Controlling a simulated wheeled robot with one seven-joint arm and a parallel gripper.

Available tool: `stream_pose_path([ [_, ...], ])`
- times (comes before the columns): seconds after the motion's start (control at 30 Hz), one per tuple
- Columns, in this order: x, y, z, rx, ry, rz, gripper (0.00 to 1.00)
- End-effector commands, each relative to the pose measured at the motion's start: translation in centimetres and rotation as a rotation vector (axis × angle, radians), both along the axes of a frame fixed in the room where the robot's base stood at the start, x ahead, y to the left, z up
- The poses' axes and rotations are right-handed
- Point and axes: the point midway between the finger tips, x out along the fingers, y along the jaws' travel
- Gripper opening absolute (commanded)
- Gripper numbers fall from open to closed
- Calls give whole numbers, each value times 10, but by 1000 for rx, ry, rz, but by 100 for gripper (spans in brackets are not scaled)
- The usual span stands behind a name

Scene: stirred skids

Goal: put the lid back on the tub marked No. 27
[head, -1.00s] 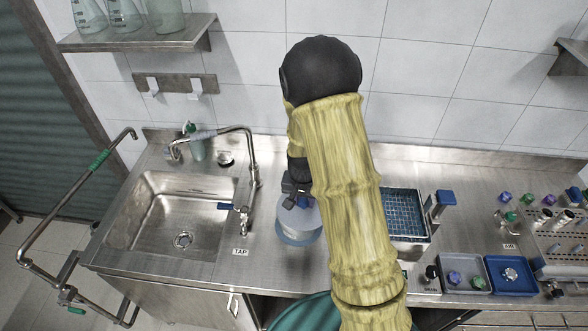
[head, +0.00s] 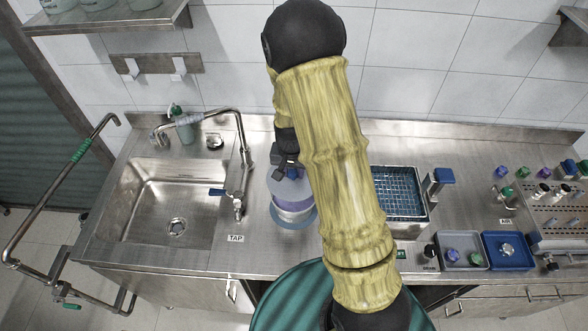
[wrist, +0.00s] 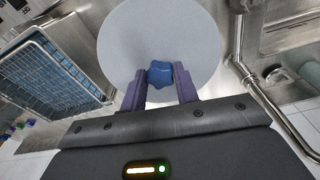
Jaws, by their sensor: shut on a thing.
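My gripper (wrist: 160,82) is shut on the blue knob (wrist: 160,74) of a round pale grey lid (wrist: 150,30). In the head view the lid (head: 286,184) overlaps the far part of a pale round tub (head: 294,217) on the counter, left of my arm. The tub has a blue ring at its base. The lid appears shifted towards the wall relative to the tub; I cannot tell how high it is above the rim. No number is readable on the tub. In the wrist view the lid hides whatever lies under it.
A sink (head: 176,200) and its tap (head: 238,205) lie left of the tub. A wire basket tray (head: 398,195) stands right of my arm. Farther right are small trays (head: 462,256) with knobs and a rack (head: 560,215). Bare counter lies between the tap and the tub.

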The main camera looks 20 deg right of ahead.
Motion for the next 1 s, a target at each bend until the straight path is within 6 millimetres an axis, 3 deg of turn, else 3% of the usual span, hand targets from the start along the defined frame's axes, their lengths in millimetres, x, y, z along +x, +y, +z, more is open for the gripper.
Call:
stream_pose_path([
  [0.6, 0, -3, -51, 0, 0, -5, 7],
  [1.0, 0, -2, -55, 1, 0, -5, 7],
])
